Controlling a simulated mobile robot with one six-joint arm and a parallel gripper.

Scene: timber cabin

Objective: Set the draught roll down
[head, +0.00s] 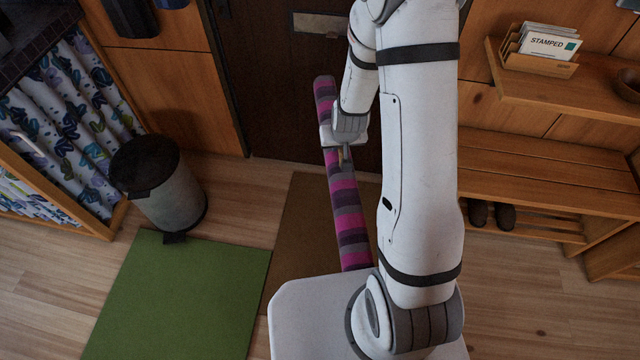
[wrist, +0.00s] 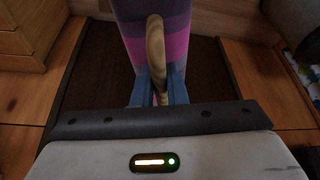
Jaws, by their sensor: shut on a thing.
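The draught roll (head: 347,215) is a long, soft roll with pink, purple and grey stripes. In the head view it runs from in front of the dark door (head: 285,90) toward my base, over the brown mat (head: 300,230). My gripper (head: 344,153) is shut on the roll's tan loop handle near its middle. In the wrist view the handle (wrist: 155,50) stands between the blue fingers (wrist: 158,92), with the striped roll (wrist: 178,45) behind it. The roll looks held above the floor; its exact height is unclear. My arm hides some of it.
A green mat (head: 180,295) lies left of the brown one. A grey pedal bin (head: 170,195) with a black lid stands behind it, beside a curtained unit (head: 60,100). At right are a slatted bench (head: 540,175) with dark shoes (head: 490,214) below and a shelf (head: 570,88).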

